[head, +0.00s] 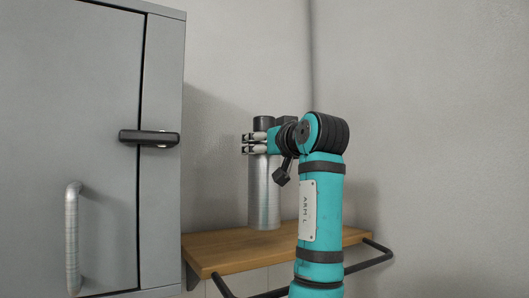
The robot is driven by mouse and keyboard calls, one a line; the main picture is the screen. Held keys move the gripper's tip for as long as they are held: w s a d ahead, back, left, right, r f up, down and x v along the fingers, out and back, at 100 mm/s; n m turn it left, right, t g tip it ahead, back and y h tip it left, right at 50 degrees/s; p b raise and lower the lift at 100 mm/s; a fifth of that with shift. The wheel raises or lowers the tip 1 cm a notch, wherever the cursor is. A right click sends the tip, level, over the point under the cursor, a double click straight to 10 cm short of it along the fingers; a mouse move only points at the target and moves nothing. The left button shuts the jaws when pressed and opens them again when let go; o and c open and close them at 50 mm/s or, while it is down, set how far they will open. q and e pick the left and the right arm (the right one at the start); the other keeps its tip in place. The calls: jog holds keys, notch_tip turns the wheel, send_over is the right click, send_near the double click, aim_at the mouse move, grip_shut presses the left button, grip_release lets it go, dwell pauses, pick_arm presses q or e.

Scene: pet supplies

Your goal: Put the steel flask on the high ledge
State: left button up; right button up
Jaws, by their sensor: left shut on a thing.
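The steel flask (264,195) is a tall silver cylinder with a dark cap. It is upright over the wooden ledge (215,253), with its base at or just above the wood; I cannot tell if it touches. My left gripper (250,144) is shut on the flask near its top, below the cap. My teal left arm rises in front of the ledge and hides part of its right side. My right gripper is not in view.
A grey cabinet (60,120) with a black latch (149,138) and a metal handle (73,238) stands close on the left. A dark rail (375,262) runs along the ledge's front and right. Grey walls meet in a corner behind. Bare wood shows left of the flask.

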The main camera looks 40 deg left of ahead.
aim_at(265, 160)
pick_arm(q)
notch_tip(265, 160, down, 4)
jog(key=shift+w+r+p, duration=0.1)
jog(key=shift+r+p, duration=0.15)
jog(key=shift+p, duration=0.5)
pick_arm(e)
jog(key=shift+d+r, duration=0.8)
pick_arm(q)
jog(key=shift+d, duration=0.1)
